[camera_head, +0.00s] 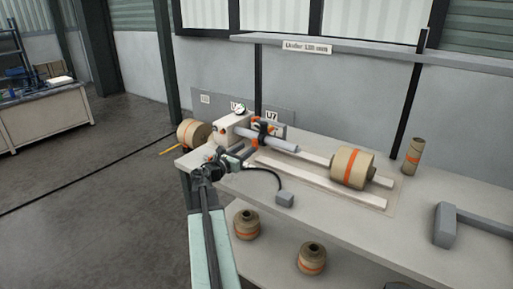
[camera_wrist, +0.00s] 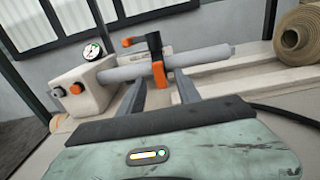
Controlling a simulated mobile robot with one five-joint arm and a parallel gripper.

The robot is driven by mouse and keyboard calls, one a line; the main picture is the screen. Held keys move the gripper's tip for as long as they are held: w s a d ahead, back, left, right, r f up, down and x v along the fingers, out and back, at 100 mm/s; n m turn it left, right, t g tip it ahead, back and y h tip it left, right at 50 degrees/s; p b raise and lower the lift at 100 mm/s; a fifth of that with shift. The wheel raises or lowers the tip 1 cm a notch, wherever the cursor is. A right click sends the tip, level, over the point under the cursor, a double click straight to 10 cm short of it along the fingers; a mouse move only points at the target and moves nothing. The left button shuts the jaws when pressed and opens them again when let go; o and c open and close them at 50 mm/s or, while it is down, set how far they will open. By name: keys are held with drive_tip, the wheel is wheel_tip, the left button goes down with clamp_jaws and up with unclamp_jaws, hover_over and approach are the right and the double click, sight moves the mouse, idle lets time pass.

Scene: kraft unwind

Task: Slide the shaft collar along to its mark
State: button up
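The shaft collar (camera_wrist: 155,45) has a black clamp body, an orange lever end and an orange part below. It sits around the grey shaft (camera_wrist: 205,57), which sticks out to the right from a white housing (camera_wrist: 85,92). In the head view the collar (camera_head: 262,128) is near the housing end of the shaft (camera_head: 284,144). My gripper (camera_wrist: 160,84) is open, its two dark fingers apart below and in front of the collar. The head view shows my gripper (camera_head: 236,156) close to the shaft's near side. I cannot make out the mark on the shaft.
A round gauge (camera_wrist: 92,51) tops the housing. A kraft roll (camera_head: 352,168) lies on white rails (camera_head: 300,182) to the right. A small grey box (camera_head: 284,199) with a black cable sits on the bench at the front. Another roll (camera_head: 193,132) is left of the housing.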

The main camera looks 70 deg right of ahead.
sight(254, 143)
drive_tip(key=x, duration=0.7)
drive_tip(key=shift+d, duration=0.3)
clamp_jaws()
drive_tip(key=shift+w, duration=0.1)
idle(0.9)
